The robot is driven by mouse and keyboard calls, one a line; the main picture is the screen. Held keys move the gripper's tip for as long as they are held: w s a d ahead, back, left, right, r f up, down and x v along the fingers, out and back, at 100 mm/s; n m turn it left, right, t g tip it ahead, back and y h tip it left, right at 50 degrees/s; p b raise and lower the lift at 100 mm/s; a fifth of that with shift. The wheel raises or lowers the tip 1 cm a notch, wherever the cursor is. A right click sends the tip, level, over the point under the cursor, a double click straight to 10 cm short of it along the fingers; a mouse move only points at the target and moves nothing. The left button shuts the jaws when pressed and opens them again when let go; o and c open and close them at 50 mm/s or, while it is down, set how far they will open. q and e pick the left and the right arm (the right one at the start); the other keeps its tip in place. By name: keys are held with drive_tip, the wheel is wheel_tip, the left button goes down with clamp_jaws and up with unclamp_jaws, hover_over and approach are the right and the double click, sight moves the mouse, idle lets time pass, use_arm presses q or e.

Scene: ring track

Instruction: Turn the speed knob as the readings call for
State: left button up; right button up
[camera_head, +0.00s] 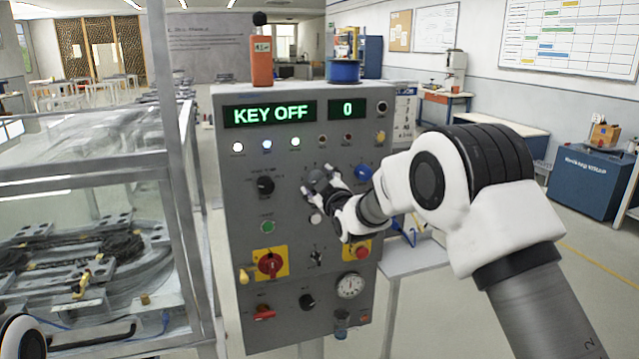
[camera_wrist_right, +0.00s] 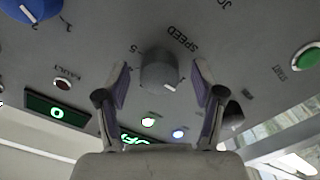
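The control panel (camera_head: 235,200) stands in the middle of the head view. Its wide display (camera_head: 270,113) reads "KEY OFF" and its small display (camera_head: 347,110) reads "0". In the right wrist view the round grey speed knob (camera_wrist_right: 158,72) sits beside the word "SPEED", its white mark pointing to the lower right. My right gripper (camera_wrist_right: 160,80) has one finger on each side of the knob, with a gap on both sides, so it is open around it. In the head view my right gripper (camera_head: 322,190) covers most of the knob. My left gripper is out of view.
Near the speed knob are a blue knob (camera_head: 363,173), a black selector (camera_head: 265,185), a green button (camera_head: 267,227) and a red button (camera_head: 362,253). A red switch on yellow (camera_head: 270,264) and a round gauge (camera_head: 349,286) are lower. A glazed frame (camera_head: 180,200) stands left.

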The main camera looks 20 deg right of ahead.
drive_tip(key=s, duration=1.2)
drive_tip(key=shift+d, duration=0.2)
